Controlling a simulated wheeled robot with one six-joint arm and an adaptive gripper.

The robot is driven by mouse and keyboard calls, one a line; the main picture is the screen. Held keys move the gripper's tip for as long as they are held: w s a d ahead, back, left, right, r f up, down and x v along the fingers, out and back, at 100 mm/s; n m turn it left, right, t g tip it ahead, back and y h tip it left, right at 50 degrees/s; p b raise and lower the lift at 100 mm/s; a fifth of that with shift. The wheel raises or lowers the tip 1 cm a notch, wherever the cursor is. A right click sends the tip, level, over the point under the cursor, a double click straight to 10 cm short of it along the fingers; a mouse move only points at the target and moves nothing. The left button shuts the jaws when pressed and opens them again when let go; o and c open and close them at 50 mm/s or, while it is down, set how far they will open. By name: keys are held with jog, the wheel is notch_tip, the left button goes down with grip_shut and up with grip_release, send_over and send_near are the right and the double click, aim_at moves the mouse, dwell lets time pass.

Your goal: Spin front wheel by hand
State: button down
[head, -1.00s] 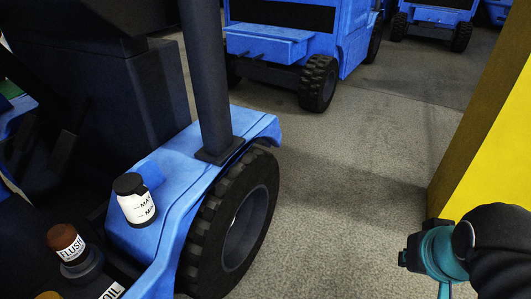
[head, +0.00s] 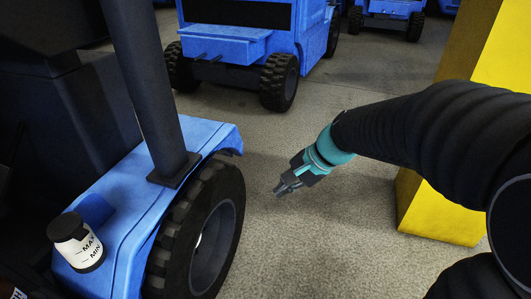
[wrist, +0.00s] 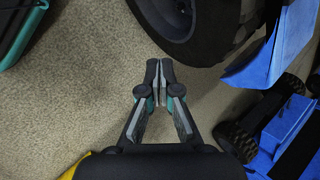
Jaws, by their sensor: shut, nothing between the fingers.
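The front wheel (head: 216,232) is a black treaded tyre with a grey rim, under the blue fender (head: 150,185) of the near vehicle. In the wrist view the tyre (wrist: 190,32) shows at the top, just beyond my fingertips. My gripper (head: 279,192) is to the right of the wheel, apart from it, over the concrete floor. In the wrist view my gripper (wrist: 159,66) has its two fingertips together with nothing between them. The underside of the wheel is hidden.
A yellow block (head: 440,215) stands at the right behind my arm. More blue vehicles (head: 245,45) are parked at the back. A white bottle (head: 82,247) marked MAX and MIN sits on the near vehicle. The floor (head: 320,225) between wheel and yellow block is clear.

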jog(key=w+a+f+m+y, duration=0.3)
jog(key=w+f+m, duration=0.35)
jog(key=w, duration=0.35)
jog(key=m+t+y, duration=0.2)
jog(key=m, duration=0.5)
send_near(239, 185)
jog(key=shift+f+b+x, duration=0.15)
jog(key=shift+b+x, duration=0.3)
jog(key=shift+x, duration=0.8)
jog(key=shift+f+b+x, duration=0.15)
jog(key=shift+b+x, duration=0.25)
jog(key=shift+x, duration=0.85)
jog(key=shift+s, duration=0.1)
jog(key=shift+w+a, duration=0.35)
jog(key=shift+a, duration=0.45)
